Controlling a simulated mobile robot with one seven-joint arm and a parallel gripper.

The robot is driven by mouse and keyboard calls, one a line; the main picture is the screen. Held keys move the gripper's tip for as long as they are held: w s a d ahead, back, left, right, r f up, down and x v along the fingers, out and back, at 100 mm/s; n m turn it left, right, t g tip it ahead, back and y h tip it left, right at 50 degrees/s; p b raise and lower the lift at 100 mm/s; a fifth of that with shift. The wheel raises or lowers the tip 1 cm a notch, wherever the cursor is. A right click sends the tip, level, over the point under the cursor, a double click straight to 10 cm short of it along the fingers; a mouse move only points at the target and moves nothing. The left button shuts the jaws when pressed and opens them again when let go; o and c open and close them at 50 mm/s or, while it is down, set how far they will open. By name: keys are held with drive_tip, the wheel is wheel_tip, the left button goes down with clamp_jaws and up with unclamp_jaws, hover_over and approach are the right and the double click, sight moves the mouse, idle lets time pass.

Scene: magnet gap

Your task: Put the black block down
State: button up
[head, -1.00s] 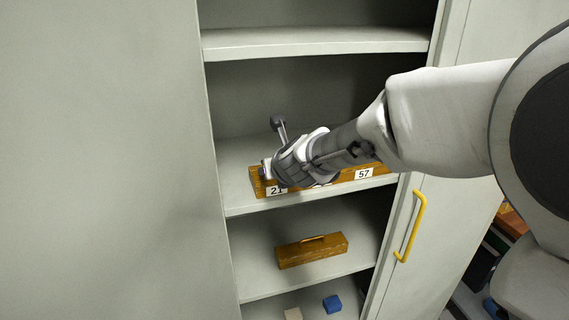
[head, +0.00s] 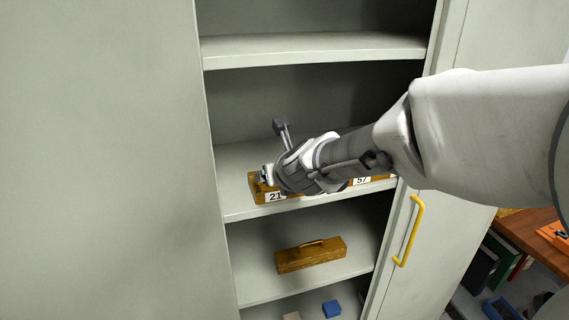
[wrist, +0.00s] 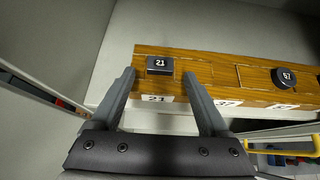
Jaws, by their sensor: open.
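A wooden rack (wrist: 215,66) lies on a cabinet shelf, with white number labels on its front face. The black block (wrist: 160,65), marked 21, sits at the rack's left end, above the label 21 (wrist: 157,98). In the head view my gripper (head: 267,176) is at the rack's left end (head: 257,190), and the block is hidden or too small to make out there.
A round black piece (wrist: 285,77) marked 57 sits further right on the rack. An empty-looking recess lies between the pieces. On the shelf below is a wooden box with a handle (head: 311,256). A blue cube (head: 332,308) is lower. A yellow door handle (head: 410,230) is at right.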

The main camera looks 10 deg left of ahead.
drive_tip(key=s+d+r+n+p, duration=0.3)
drive_tip(key=s+d+r+n, duration=0.4)
drive_tip(key=s+n, duration=0.25)
drive_tip(key=s+d+f+n+g+h, duration=0.3)
drive_tip(key=s+d+n+g+h, duration=0.1)
drive_tip(key=s+d+n, duration=1.2)
drive_tip(key=d+n+h, duration=0.1)
drive_tip(key=n, duration=0.4)
drive_tip(key=shift+s+d+f, duration=0.15)
drive_tip(key=shift+s+d, duration=0.1)
drive_tip(key=shift+d, duration=0.05)
drive_tip(key=c, duration=0.5)
drive_tip(key=shift+o, duration=0.2)
drive_tip(key=shift+s, duration=0.1)
